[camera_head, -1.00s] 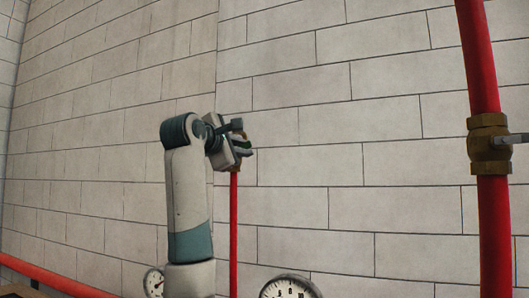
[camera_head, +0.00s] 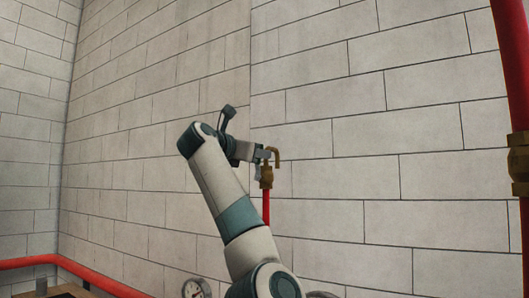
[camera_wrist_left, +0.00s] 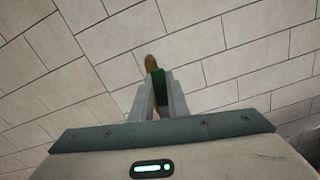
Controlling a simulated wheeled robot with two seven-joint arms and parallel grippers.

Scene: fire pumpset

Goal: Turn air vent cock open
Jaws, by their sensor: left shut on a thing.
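The air vent cock (camera_head: 266,175) is a small brass fitting with a hooked spout, upright on top of a thin red pipe. My left gripper (camera_head: 263,157) reaches it from the left at its upper part, and its fingers partly hide it. In the left wrist view, the fingers (camera_wrist_left: 158,98) are closed on a dark green handle (camera_wrist_left: 157,84). A brass end (camera_wrist_left: 151,62) shows just beyond the handle. The handle's exact angle is hard to tell. My right gripper is not in view.
A thick red pipe with a brass fitting (camera_head: 519,164) stands at the right edge. A round gauge (camera_head: 196,289) is at the bottom, partly cut off. A red pipe (camera_head: 75,268) runs low at the left. The block wall behind is bare.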

